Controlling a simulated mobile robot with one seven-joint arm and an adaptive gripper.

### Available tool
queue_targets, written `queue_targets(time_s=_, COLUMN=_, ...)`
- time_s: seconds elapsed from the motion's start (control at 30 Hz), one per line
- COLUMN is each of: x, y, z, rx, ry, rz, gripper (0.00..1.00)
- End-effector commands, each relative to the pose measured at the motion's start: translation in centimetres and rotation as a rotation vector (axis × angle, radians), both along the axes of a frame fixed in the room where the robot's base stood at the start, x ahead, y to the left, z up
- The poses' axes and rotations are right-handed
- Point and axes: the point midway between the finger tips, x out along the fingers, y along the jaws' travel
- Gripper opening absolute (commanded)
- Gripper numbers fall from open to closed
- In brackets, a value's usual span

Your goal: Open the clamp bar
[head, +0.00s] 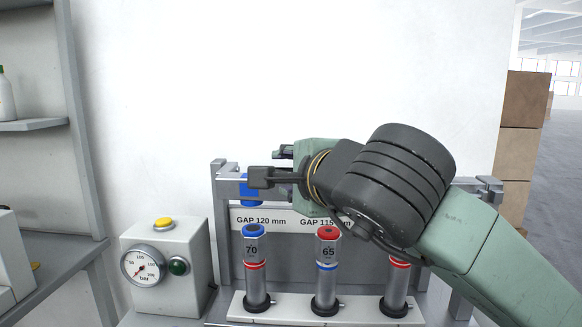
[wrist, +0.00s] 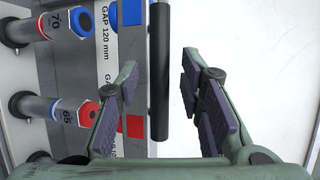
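The clamp bar shows in the wrist view as a long black grip (wrist: 159,75) with a rounded end, running along the top of the grey fixture. In the head view the grey bar ends show at the fixture's right (head: 468,184), and its middle is hidden behind my arm. My gripper (head: 270,167) is at the fixture's upper left. In the wrist view my gripper (wrist: 158,85) has its fingers spread, one on each side of the black grip. A gap shows on both sides of it; I cannot tell the depth.
Cylinders with blue (head: 254,231) and red (head: 328,233) caps stand on a white base below the label strip (head: 275,220). A gauge box (head: 165,268) with a yellow button stands at left. Shelving (head: 75,120) is further left; brown boxes (head: 525,125) are at right.

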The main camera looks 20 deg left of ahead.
Motion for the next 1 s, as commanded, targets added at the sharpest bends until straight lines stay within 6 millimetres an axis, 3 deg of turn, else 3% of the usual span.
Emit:
queue_targets(time_s=0.4, x=0.78, y=0.7, z=-0.31, rx=-0.001, ry=-0.001, rz=0.0, gripper=0.34)
queue_targets(time_s=0.9, x=0.76, y=0.67, z=-0.29, rx=0.0, ry=0.0, rz=0.0, gripper=0.02)
queue_targets(time_s=1.0, x=0.76, y=0.67, z=-0.29, rx=0.0, ry=0.0, rz=0.0, gripper=0.0)
